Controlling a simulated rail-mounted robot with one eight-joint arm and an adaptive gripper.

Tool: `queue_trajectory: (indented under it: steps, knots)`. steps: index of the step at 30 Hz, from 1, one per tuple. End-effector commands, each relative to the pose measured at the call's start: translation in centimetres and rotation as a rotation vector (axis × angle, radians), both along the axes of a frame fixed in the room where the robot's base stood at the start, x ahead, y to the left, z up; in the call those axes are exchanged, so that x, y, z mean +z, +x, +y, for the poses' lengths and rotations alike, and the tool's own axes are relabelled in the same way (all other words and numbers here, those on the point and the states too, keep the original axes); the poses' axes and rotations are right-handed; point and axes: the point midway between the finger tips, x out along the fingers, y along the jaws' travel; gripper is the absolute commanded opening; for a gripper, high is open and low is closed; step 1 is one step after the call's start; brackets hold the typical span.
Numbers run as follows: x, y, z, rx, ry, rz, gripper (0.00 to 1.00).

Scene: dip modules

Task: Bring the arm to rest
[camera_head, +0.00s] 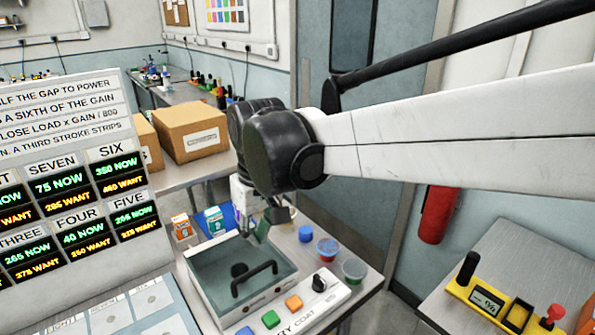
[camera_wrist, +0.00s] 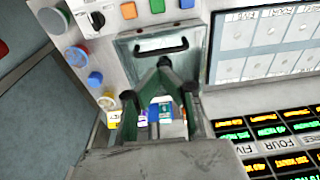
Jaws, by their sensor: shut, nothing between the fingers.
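My white arm reaches in from the right of the head view and bends at a dark joint. My gripper (camera_head: 256,228) hangs below that joint, partly hidden by it, above the back of a grey box with a clear lid and black handle (camera_head: 204,285). In the wrist view my gripper (camera_wrist: 164,62) has its dark green fingers drawn together at the tips, shut and empty. The lidded box (camera_wrist: 195,59) lies beyond the fingertips there. I cannot tell the exact gap between the fingertips and the box.
A bench panel with coloured buttons (camera_head: 270,319) and a black knob borders the box. Small tubs (camera_head: 328,248) stand at its right, small cartons (camera_head: 182,229) behind. A large number board (camera_head: 70,180) stands left. Cardboard boxes (camera_head: 192,132) sit farther back. A yellow device (camera_head: 490,300) is at lower right.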

Motion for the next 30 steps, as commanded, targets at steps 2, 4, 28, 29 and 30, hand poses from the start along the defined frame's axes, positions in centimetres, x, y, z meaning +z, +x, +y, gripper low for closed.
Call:
queue_trajectory:
  steps: [2,4,28,29,30]
  knots:
    - [1.0,-0.2,-0.2,0.0,0.0,0.0,0.0]
    - [1.7,-0.2,-0.3,0.0,0.0,0.0,0.0]
    - [-0.5,-4.0,-20.4,-0.413,0.118,-0.241,0.0]
    - [-0.8,-4.4,-21.3,-0.435,0.123,-0.255,0.0]
    - [-1.2,-4.9,-22.5,-0.465,0.129,-0.274,0.0]
